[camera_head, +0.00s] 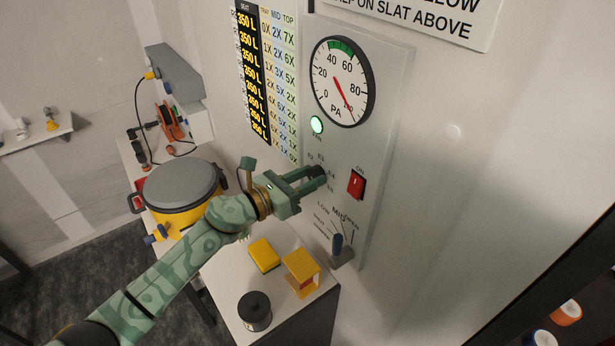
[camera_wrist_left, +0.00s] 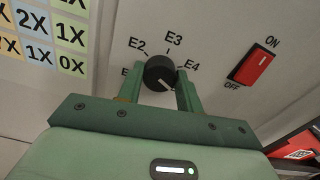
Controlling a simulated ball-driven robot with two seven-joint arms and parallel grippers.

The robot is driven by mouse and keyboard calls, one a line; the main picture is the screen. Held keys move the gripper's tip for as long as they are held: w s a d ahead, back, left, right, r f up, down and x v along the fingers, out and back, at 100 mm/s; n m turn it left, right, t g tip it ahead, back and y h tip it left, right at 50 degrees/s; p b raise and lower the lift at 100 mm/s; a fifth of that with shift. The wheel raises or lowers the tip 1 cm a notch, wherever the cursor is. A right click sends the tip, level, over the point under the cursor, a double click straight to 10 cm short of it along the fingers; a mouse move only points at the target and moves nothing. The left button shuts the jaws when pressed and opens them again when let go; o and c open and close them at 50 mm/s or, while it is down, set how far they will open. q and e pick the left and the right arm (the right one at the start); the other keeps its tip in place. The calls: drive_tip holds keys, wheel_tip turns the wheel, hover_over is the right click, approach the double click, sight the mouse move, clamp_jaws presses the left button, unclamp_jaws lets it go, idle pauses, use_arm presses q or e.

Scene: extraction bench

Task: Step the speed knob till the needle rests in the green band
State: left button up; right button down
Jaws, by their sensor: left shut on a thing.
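The speed knob (camera_wrist_left: 160,72) is a round black knob on a pale panel, with marks E2, E3 and E4 around it. Its white pointer line slants to the lower right, below E4, and the mark there is partly hidden. My left gripper (camera_head: 314,178) reaches the panel, and its two green fingers are shut on the knob from both sides. The round gauge (camera_head: 343,80), marked PA, has a green band (camera_head: 342,45) at the top between about 40 and 60. Its red needle (camera_head: 347,103) points to the lower right, past 80, outside the band. My right gripper does not show.
A green lamp (camera_head: 317,124) glows under the gauge. A yellow drum (camera_head: 183,194), yellow blocks (camera_head: 264,255) and a black canister (camera_head: 255,311) stand on the bench.

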use_arm(q)
drive_tip(key=n+p, duration=0.2)
drive_tip(key=n, duration=0.3)
drive_tip(key=shift+r+n, duration=0.1)
drive_tip(key=shift+n, duration=0.3)
drive_tip(key=n+p, duration=0.1)
drive_tip(key=n, duration=0.3)
drive_tip(key=shift+n, duration=0.4)
drive_tip(key=shift+w, duration=0.1)
drive_tip(key=o, duration=1)
drive_tip(key=shift+a, duration=0.1)
drive_tip(key=shift+a, duration=0.1)
drive_tip(key=b+v, duration=0.2)
drive_tip(key=v, duration=1.4)
